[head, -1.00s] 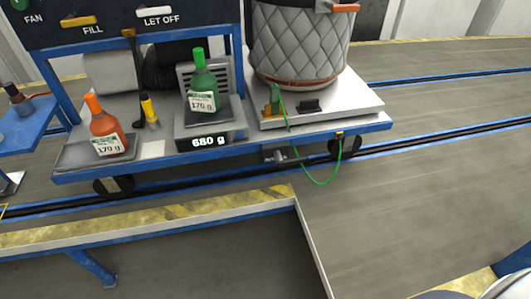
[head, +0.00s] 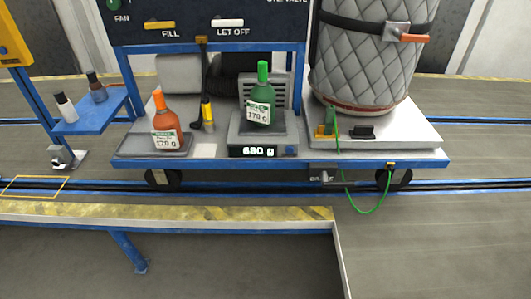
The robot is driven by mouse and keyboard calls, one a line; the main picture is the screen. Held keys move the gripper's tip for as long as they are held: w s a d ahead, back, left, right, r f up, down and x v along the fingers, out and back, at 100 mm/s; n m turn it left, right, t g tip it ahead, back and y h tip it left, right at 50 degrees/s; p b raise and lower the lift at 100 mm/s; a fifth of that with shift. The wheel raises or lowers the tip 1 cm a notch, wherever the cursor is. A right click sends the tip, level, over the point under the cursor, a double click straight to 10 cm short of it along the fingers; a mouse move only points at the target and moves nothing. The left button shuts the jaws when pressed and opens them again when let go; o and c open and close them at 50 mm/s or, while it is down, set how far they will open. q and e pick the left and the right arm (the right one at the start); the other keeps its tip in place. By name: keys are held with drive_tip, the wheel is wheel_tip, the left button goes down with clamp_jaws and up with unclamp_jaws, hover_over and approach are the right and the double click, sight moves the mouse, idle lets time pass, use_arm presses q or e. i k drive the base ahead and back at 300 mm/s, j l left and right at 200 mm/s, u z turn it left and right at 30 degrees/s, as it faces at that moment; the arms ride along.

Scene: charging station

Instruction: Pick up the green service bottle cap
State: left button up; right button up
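The green service bottle (head: 261,108) stands upright on the scale (head: 274,136), whose display reads 680 g. Its label reads 170 g. The bright green cap (head: 263,72) sits on top of the bottle's neck. Neither of my grippers is in the head view, so their state does not show.
An orange bottle (head: 166,126) stands on a tray left of the scale, with a yellow-black tool (head: 207,114) between. A quilted grey tank (head: 370,55) stands right on the blue cart (head: 300,160). A green cable (head: 347,190) hangs below. Two small bottles stand on a blue shelf (head: 92,122).

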sight(263, 69)
drive_tip(key=i+j, duration=0.15)
drive_tip(key=j, duration=0.15)
drive_tip(key=i+j, duration=0.15)
drive_tip(key=i+j+z, duration=0.15)
drive_tip(key=j+z, duration=0.15)
drive_tip(key=i+j+z, duration=0.1)
drive_tip(key=j+z, duration=0.2)
drive_tip(key=j, duration=0.2)
drive_tip(key=j+z, duration=0.3)
drive_tip(key=j, duration=0.15)
drive_tip(key=i, duration=0.05)
